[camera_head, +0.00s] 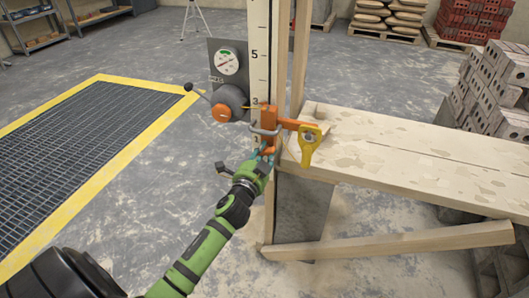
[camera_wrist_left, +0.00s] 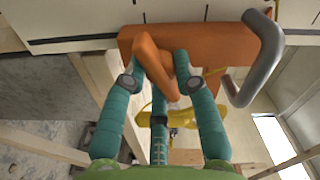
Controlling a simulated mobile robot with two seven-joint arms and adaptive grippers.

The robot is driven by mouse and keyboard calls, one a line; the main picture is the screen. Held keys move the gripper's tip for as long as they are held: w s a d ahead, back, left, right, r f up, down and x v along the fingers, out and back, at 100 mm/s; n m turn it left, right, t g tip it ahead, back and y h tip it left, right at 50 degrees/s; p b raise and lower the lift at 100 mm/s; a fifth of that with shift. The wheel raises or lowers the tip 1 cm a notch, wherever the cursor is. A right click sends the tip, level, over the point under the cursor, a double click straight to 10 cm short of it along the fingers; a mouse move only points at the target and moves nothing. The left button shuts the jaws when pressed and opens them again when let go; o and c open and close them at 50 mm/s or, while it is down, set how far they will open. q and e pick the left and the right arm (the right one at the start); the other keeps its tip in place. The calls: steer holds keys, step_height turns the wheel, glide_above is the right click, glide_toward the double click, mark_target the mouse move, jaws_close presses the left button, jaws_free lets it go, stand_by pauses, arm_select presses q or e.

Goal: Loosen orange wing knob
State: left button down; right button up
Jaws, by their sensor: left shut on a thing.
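The orange wing knob (camera_wrist_left: 153,64) sits under an orange block (camera_wrist_left: 205,42) in the left wrist view. My left gripper (camera_wrist_left: 157,70) has its teal fingers on either side of the knob and is shut on it. In the head view the orange block (camera_head: 269,118) is on the white graduated post, and my left gripper (camera_head: 267,152) reaches it from below. The knob is largely hidden by the fingers there. A grey bent handle (camera_wrist_left: 258,62) curves beside the block. My right gripper is not in view.
A wooden bench (camera_head: 400,150) extends right of the post, with a yellow handle (camera_head: 309,146) at its near end. A dial gauge (camera_head: 228,62) and a lever with an orange hub (camera_head: 222,112) stand left of the post. The floor at left is open around a yellow-framed grate (camera_head: 80,140).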

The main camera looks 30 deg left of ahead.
arm_select(q)
steer(key=n, duration=0.2)
steer(key=r+n+p, duration=0.1)
steer(key=shift+w+r+n+p, duration=0.1)
steer(key=shift+r+n+p, duration=0.05)
steer(key=shift+n+p, duration=0.2)
steer(key=n, duration=0.1)
steer(key=n+p, duration=0.1)
steer(key=shift+a+r+n, duration=0.15)
steer(key=shift+n, duration=0.2)
steer(key=shift+n+p, duration=0.45)
steer(key=shift+n, duration=0.05)
steer(key=n+p, duration=0.2)
steer(key=n, duration=0.1)
steer(key=shift+a+n, duration=0.15)
steer(key=shift+n, duration=0.25)
steer(key=shift+a+n+p, duration=0.1)
steer(key=shift+n+p, duration=0.35)
steer(key=shift+n, duration=0.35)
steer(key=shift+f, duration=0.25)
steer(key=c, duration=1.1)
jaws_free()
steer(key=shift+o, duration=0.2)
steer(key=shift+f, duration=0.1)
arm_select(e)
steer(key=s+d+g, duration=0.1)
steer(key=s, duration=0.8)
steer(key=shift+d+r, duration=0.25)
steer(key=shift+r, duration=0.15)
